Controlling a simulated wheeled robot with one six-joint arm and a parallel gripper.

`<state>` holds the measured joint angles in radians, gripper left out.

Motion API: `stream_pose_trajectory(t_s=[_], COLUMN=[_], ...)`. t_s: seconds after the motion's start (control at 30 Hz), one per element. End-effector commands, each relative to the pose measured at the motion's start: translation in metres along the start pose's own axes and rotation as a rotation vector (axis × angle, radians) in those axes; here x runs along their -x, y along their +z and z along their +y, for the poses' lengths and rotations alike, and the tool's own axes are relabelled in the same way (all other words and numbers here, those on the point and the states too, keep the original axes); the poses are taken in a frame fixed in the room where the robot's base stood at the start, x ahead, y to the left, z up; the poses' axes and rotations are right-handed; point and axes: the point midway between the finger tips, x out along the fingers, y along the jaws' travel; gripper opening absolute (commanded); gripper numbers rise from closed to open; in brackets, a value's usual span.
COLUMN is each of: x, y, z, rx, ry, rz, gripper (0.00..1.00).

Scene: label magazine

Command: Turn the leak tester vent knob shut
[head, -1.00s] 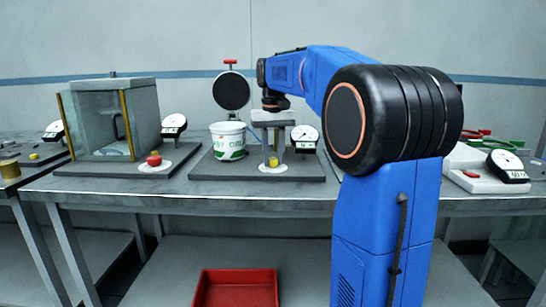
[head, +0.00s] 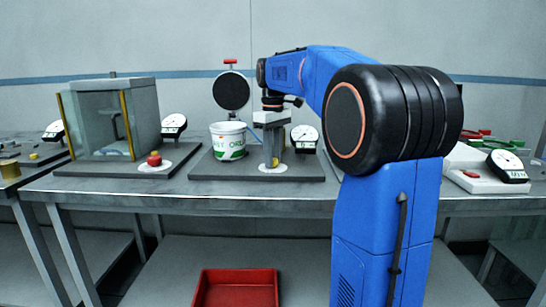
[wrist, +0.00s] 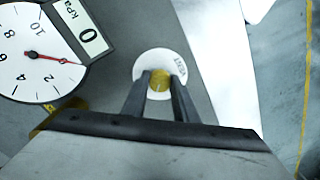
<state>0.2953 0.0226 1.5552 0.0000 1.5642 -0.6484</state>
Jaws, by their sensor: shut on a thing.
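The vent knob (wrist: 160,78) is small and yellow. It stands on a round white plate (wrist: 172,60) marked VENT, on the leak tester's dark base (head: 215,171). My gripper (wrist: 159,90) points down and is shut on the knob, one finger on each side of it. In the head view my gripper (head: 270,150) covers most of the knob. The white plate's rim (head: 272,170) shows below it. Which way the knob is turned cannot be told.
A white tub (head: 228,142) stands left of my gripper under a black disc (head: 231,90). A pressure gauge (head: 304,137) is close on the right. It also shows in the wrist view (wrist: 38,52), with a 0 beside kPa. A chamber with a red knob (head: 154,158) stands further left.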

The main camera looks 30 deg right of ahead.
Motion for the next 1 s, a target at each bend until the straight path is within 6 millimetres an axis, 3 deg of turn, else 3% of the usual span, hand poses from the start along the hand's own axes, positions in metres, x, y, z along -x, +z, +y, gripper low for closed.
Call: stream_pose_trajectory(t_s=[0.5,0.53,0.6,1.0], x=[0.0008,0.0008,0.0007,0.0062], y=[-0.0003,-0.0003,-0.0003,-0.0004], z=[0.0003,0.0003,0.0003,0.0004], rx=[0.020,0.020,0.019,0.019], ry=[0.002,0.002,0.002,0.001], rz=[0.002,0.002,0.002,0.001], gripper=[0.04,0.31,0.45,0.45])
